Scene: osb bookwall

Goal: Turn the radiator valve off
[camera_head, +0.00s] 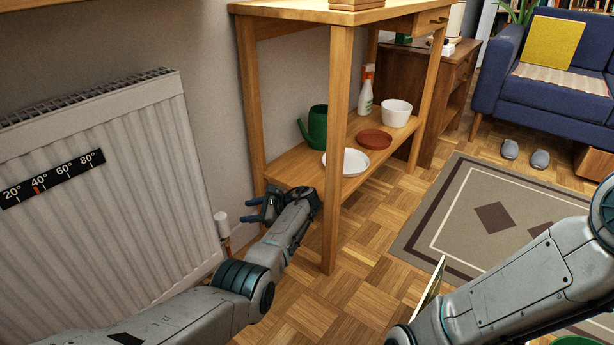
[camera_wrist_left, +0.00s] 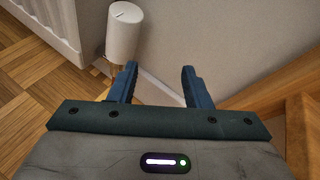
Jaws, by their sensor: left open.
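The radiator valve is a white cylindrical knob (camera_head: 221,225) on a copper-coloured pipe at the lower right corner of the white radiator (camera_head: 150,200). A black strip (camera_head: 52,178) on the radiator has an orange mark near 40°. My left gripper (camera_head: 249,210) is open and empty, just right of the knob. In the left wrist view the knob (camera_wrist_left: 123,32) stands beyond and left of the gap between the fingertips (camera_wrist_left: 160,76), apart from being between them. The left finger overlaps the pipe below it. My right arm comes in from the right; its gripper is out of view.
A wooden shelf table (camera_head: 340,130) stands close right of my left gripper, one leg beside the forearm. Its low shelf holds a green watering can (camera_head: 317,128), a white plate (camera_head: 346,162), a brown dish (camera_head: 374,139), a white bowl (camera_head: 396,112) and a spray bottle (camera_head: 366,92).

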